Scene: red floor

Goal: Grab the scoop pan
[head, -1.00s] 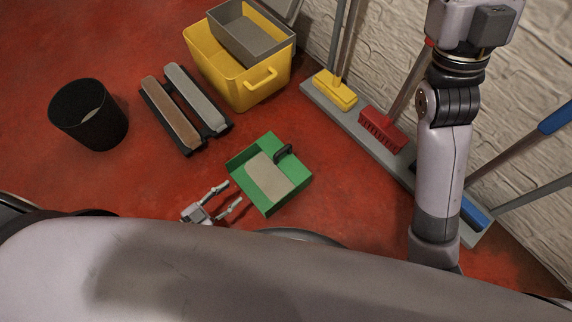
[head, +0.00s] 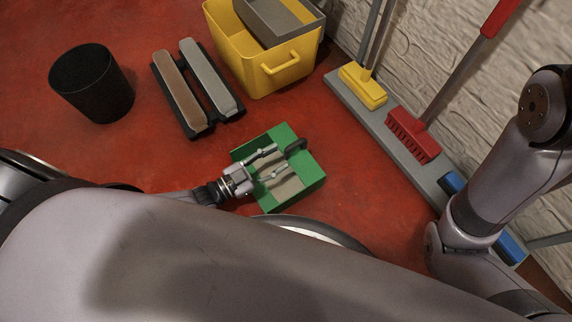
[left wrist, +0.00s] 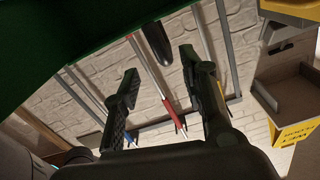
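The green scoop pan (head: 312,172) lies on the red floor in the head view, with a grey inside and a dark handle (head: 296,146) on its far right side. My left gripper (head: 277,161) is over the pan, its two fingers spread and pointing at the handle. In the left wrist view the open fingers (left wrist: 158,68) show with nothing held between them. The pan's green edge (left wrist: 60,35) fills the top left there, and the dark handle (left wrist: 157,43) shows beyond and between the fingertips. My right gripper is out of view.
A black bin (head: 92,85), a black tray with two long pads (head: 205,75) and a yellow bucket (head: 255,62) stand behind the pan. A grey rack (head: 385,140) with brooms runs along the brick wall at right. Bare red floor surrounds the pan.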

